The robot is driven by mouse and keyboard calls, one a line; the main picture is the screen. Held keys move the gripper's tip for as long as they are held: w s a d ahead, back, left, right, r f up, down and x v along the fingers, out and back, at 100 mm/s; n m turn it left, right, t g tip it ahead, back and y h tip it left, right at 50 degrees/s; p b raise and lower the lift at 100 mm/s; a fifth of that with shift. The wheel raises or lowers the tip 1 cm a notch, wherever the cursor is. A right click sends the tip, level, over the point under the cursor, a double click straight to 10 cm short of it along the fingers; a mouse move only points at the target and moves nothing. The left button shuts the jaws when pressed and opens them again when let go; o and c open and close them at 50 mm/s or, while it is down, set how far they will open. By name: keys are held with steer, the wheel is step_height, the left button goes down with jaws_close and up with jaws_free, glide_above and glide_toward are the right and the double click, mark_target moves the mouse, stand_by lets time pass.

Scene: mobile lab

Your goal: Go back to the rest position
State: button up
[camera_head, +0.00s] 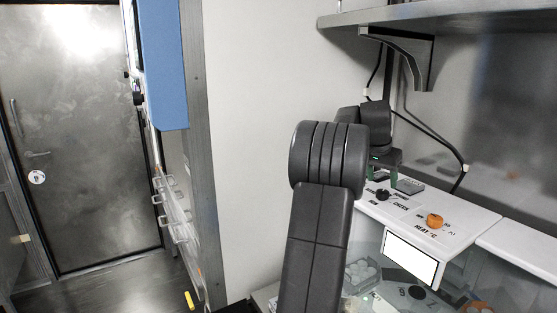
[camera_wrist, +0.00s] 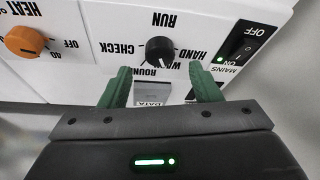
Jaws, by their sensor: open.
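My gripper (camera_wrist: 161,86) is open, with its two green fingers apart and nothing held between them. In the head view my gripper (camera_head: 382,176) is at the far end of my arm, above the back left part of a white machine's control panel (camera_head: 405,214). A black knob (camera_wrist: 160,50) marked RUN and CHECK lies ahead of the fingertips in the wrist view, apparently clear of both. My dark arm covers part of the wall and machine in the head view.
An orange HEAT knob (camera_head: 434,221) and a MAINS switch (camera_wrist: 245,45) are on the panel. A metal shelf (camera_head: 420,12) hangs above, with a cable (camera_head: 428,133) on the wall below it. A metal door (camera_head: 75,140) and open floor (camera_head: 125,290) are at left.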

mark_target(384, 192)
steer(key=x, duration=0.5)
steer(key=shift+f+p, duration=0.3)
steer(key=shift+p, duration=0.1)
steer(key=shift+w+d+f+n+b, duration=0.1)
steer(key=shift+d+f+n+b, duration=0.05)
steer(key=shift+n+b, duration=0.15)
steer(key=shift+n+t+y+b, duration=0.3)
steer(key=shift+n, duration=0.3)
steer(key=n+y+b, duration=0.1)
steer(key=n, duration=0.2)
steer(key=n+y+b, duration=0.1)
steer(key=n, duration=0.1)
steer(key=n+y+b, duration=0.1)
steer(key=n+b, duration=0.1)
steer(key=n, duration=0.1)
steer(key=shift+d+t, duration=0.2)
steer(key=shift+t, duration=0.2)
steer(key=v, duration=1.4)
steer(key=shift+a+f+p, duration=0.1)
steer(key=shift+a+p, duration=0.05)
steer(key=shift+p, duration=0.15)
